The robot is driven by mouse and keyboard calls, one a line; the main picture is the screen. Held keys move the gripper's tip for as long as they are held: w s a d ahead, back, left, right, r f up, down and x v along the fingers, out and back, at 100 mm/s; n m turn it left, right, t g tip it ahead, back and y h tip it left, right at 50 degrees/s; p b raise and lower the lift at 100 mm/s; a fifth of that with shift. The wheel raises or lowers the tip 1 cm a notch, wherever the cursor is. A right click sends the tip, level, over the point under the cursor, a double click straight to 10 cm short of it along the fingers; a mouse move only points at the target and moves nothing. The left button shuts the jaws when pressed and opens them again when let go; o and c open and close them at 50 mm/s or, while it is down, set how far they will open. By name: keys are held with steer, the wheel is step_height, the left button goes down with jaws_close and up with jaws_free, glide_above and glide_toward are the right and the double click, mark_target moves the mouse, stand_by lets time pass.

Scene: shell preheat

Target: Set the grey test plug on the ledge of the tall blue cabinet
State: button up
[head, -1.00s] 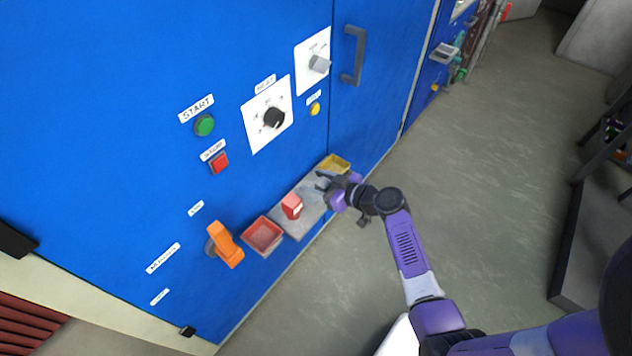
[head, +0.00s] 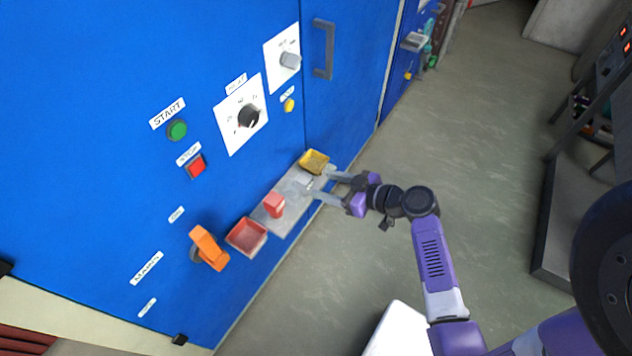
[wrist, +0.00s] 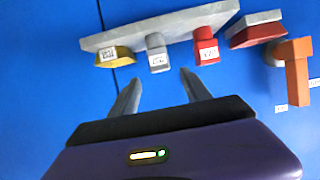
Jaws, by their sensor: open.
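The grey test plug (wrist: 157,55), with a white label, stands on the grey ledge (wrist: 130,32) of the tall blue cabinet (head: 90,60). In the head view the plug is hard to make out against the ledge (head: 275,221). My gripper (head: 322,183) is open and empty, just off the ledge's outer edge. In the wrist view its two fingers (wrist: 160,86) point at the grey plug, which lies in line with the gap, beyond the tips and apart from them.
A red labelled plug (head: 273,204) stands beside it on the ledge. An orange handle (head: 208,248) juts out beyond the red tray.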

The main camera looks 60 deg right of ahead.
steer(key=s+a+f+m+g+h, duration=0.2)
steer(key=s+a+g+h, duration=0.1)
steer(key=s+a, duration=1.05)
steer(key=s+a+r+t+y, duration=0.1)
steer(key=s+a+r, duration=0.3)
steer(key=r, duration=0.5)
steer(key=s+a+r+n+t+y, duration=0.1)
steer(key=s+a+r+t, duration=0.2)
steer(key=r, duration=0.6)
steer(key=s+a, duration=0.1)
steer(key=a, duration=0.1)
steer(key=shift+a+r+n+y, duration=0.2)
steer(key=shift+a+n+y, duration=0.1)
steer(key=shift+a, duration=0.1)
step_height(320, 180, up, 2)
steer(key=shift+r+p, duration=0.1)
steer(key=shift+p, duration=1)
